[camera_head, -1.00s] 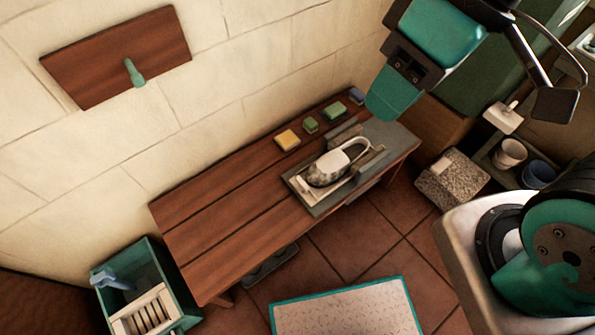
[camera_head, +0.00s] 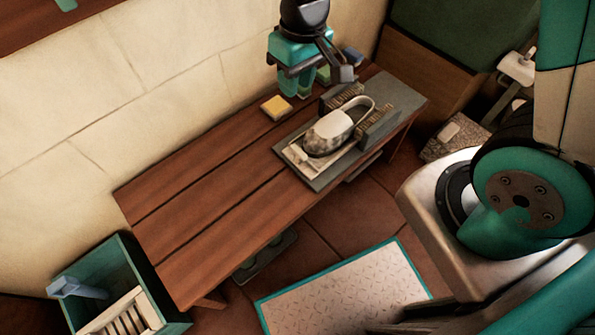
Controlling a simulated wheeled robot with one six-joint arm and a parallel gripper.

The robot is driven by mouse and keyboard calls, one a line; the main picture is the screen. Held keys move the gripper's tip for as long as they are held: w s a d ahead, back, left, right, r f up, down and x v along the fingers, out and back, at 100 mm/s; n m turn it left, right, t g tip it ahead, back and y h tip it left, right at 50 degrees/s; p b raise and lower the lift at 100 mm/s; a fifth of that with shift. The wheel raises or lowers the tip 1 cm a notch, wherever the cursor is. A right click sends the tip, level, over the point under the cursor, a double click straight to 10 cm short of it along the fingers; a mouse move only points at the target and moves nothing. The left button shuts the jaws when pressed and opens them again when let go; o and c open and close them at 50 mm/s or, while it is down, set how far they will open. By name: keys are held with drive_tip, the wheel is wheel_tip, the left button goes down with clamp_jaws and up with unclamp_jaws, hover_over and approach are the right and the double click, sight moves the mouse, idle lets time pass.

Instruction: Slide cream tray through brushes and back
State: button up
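The cream tray (camera_head: 301,163) lies on a grey base plate (camera_head: 318,184) on the wooden bench. A pale slip-on shoe with a dirty, dark-mottled toe (camera_head: 325,133) sits on it. The shoe's heel end lies between two upright brush blocks, the rear one (camera_head: 341,98) and the front one (camera_head: 380,128). My gripper (camera_head: 295,93) points down over the back of the bench, left of the rear brush block and behind the shoe. It appears apart from the tray. Whether its teal fingers are parted or closed is unclear, and no held thing shows.
A yellow block (camera_head: 276,107) lies left of my gripper. A green block (camera_head: 323,75) and a blue block (camera_head: 352,57) are partly hidden behind it. The bench's left part (camera_head: 190,220) is clear. A teal crate (camera_head: 122,260) stands at lower left, a pale mat (camera_head: 345,295) in front.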

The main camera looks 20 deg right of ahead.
drive_tip(key=h+b, duration=0.1)
drive_tip(key=b, duration=0.2)
approach(299, 150)
wheel_tip(299, 150, down, 12)
drive_tip(key=b, duration=0.4)
drive_tip(key=shift+a+b, duration=0.15)
drive_tip(key=shift+b, duration=0.25)
clamp_jaws()
